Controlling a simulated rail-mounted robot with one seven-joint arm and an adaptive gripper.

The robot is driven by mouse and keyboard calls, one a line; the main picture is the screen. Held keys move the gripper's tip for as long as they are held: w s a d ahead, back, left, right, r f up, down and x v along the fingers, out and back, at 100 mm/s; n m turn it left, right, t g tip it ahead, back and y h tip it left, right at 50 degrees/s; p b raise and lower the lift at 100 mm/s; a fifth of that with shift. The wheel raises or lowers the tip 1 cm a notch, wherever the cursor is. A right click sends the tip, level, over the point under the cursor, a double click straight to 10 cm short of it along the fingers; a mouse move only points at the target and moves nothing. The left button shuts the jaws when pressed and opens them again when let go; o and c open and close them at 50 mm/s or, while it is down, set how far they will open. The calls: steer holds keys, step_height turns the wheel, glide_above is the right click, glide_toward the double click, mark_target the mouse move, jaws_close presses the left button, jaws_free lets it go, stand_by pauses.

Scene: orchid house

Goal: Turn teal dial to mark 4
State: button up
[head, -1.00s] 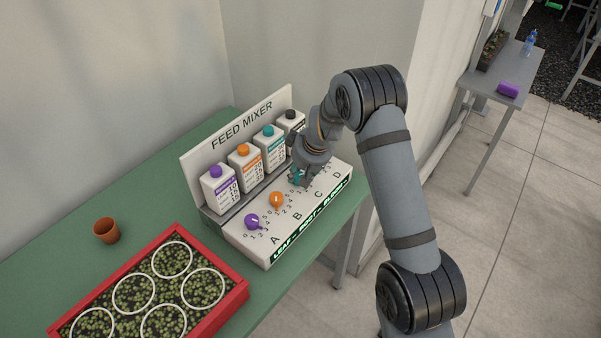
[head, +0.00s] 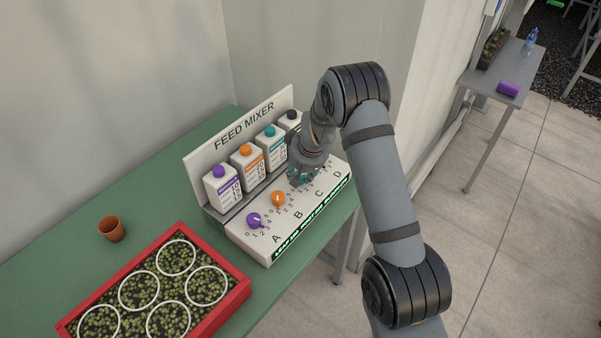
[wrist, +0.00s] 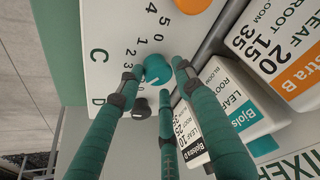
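The teal dial (wrist: 157,70) stands on the white feed mixer panel (wrist: 115,18), beside a curved row of printed numbers and near the letter C. A small white pointer mark shows on its cap, but I cannot tell which number it points at. My gripper (wrist: 155,75) has its teal-green fingers spread around the dial, with a narrow gap seen at the left finger. Contact on the right side is unclear. In the head view my gripper (head: 299,178) is low over the panel and largely hides the dial.
An orange dial (head: 278,199) and a purple dial (head: 254,220) sit to the left, and a black dial (wrist: 140,108) lies close beside my fingers. Several bottles (head: 247,165) stand behind the dials. A red seedling tray (head: 238,297) and brown pot (head: 111,229) are on the green bench (head: 60,250).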

steer(key=o, duration=0.3)
steer(key=shift+s+f, duration=0.1)
steer(key=v, duration=1.2)
steer(key=shift+d, duration=0.1)
steer(key=x, duration=1.2)
steer(key=shift+f, duration=0.1)
steer(key=shift+b, duration=0.3)
steer(key=shift+n, duration=0.3)
